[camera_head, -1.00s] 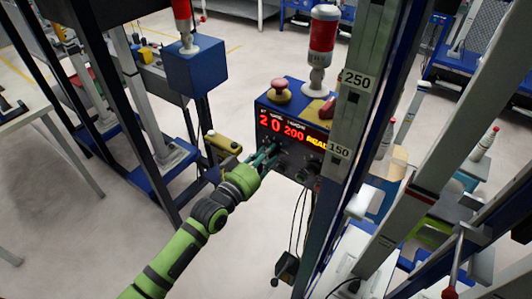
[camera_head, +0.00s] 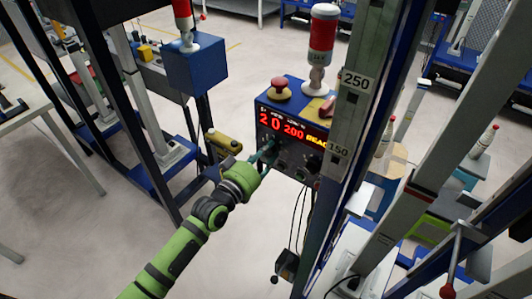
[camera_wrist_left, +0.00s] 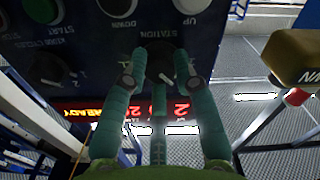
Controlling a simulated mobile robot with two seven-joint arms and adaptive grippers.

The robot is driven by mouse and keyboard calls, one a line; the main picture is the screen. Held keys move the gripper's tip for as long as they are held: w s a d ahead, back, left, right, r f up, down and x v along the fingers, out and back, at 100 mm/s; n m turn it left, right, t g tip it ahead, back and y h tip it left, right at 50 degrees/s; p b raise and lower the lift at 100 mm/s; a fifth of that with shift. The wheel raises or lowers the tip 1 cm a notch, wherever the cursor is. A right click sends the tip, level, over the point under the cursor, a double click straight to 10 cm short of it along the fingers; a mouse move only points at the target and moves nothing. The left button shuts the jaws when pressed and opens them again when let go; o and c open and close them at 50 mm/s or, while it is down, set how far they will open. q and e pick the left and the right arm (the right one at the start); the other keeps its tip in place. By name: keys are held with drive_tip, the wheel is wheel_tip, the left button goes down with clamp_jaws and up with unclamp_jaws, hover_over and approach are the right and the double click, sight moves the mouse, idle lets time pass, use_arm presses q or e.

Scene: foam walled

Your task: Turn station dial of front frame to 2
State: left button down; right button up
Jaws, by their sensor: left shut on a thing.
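The control box (camera_head: 290,130) of the front frame has a dark face with a lit display (camera_head: 290,128) reading 2, 0, 200 and a partly hidden word. My left gripper (camera_head: 267,152) reaches the face just below the display. In the left wrist view, its teal fingers (camera_wrist_left: 160,66) stand on either side of the black station dial (camera_wrist_left: 161,58), under the word STATION, shut on it. The fingers hide much of the dial, and its pointer setting cannot be made out. My right gripper is not in view.
Beside the dial are UP (camera_wrist_left: 192,4) and DOWN (camera_wrist_left: 117,5) buttons and another knob (camera_wrist_left: 47,70). A red mushroom button (camera_head: 280,88) and a signal lamp (camera_head: 321,45) top the box. A post (camera_head: 350,105) stands close right. A yellow box (camera_wrist_left: 292,50) is near the gripper.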

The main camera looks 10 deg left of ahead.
use_arm(q)
drive_tip(key=c, duration=1)
unclamp_jaws()
drive_tip(key=shift+f, duration=0.1)
drive_tip(key=shift+o, duration=0.2)
drive_tip(key=v, duration=1.2)
